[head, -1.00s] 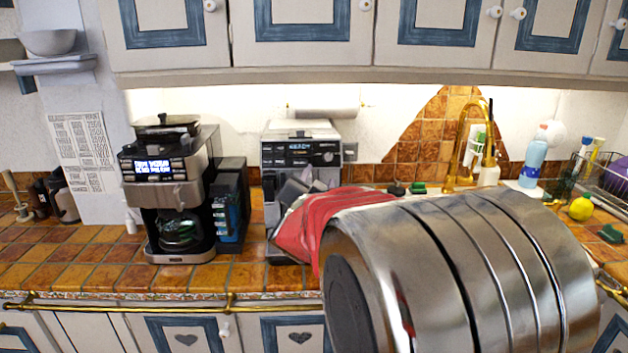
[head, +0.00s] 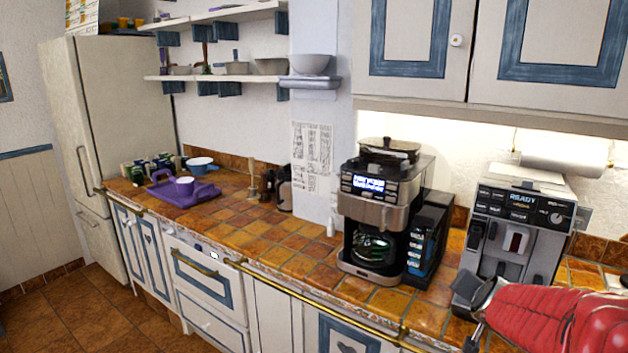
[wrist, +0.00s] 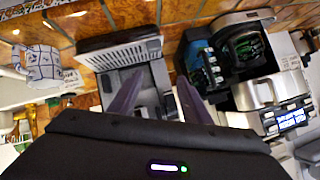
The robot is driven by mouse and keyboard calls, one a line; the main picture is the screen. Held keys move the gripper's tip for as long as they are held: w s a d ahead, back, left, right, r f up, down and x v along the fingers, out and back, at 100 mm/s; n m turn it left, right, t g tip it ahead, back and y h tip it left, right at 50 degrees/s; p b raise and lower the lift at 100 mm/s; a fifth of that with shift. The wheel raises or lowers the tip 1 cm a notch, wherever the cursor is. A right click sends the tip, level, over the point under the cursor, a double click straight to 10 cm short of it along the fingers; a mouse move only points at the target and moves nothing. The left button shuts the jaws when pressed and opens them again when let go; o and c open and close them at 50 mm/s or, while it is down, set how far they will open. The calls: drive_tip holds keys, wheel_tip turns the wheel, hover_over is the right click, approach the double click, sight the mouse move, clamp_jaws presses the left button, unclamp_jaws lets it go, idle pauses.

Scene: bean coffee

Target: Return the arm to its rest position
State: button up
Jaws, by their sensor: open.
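My gripper (wrist: 160,80) shows in the wrist view with its two dark purple fingers apart and nothing between them. In the head view my red arm comes in from the lower right, in front of the espresso machine (head: 520,225), whose display reads READY. The fingertips are hard to make out in the head view. I cannot tell whether the arm touches the machine.
The drip coffee maker (head: 378,200) with a glass pot stands left of the espresso machine. A purple tray (head: 205,193) with a white cup and a blue pan (head: 200,165) lie farther left. The tiled counter (head: 285,235) between is mostly clear. A patterned mug (wrist: 40,64) shows in the wrist view.

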drive_tip(key=s+a+n+g+y, duration=0.2)
drive_tip(key=s+a+n, duration=0.2)
drive_tip(key=s+a, duration=0.6)
drive_tip(key=s+a+n+g+y, duration=0.2)
drive_tip(key=s+a+n, duration=0.3)
drive_tip(key=s+a, duration=0.5)
drive_tip(key=s+g, duration=0.1)
drive_tip(key=s, duration=0.4)
drive_tip(key=shift+s+a+r+n, duration=0.2)
drive_tip(key=shift+s+n, duration=0.1)
drive_tip(key=shift+s, duration=0.05)
drive_tip(key=shift+d, duration=0.1)
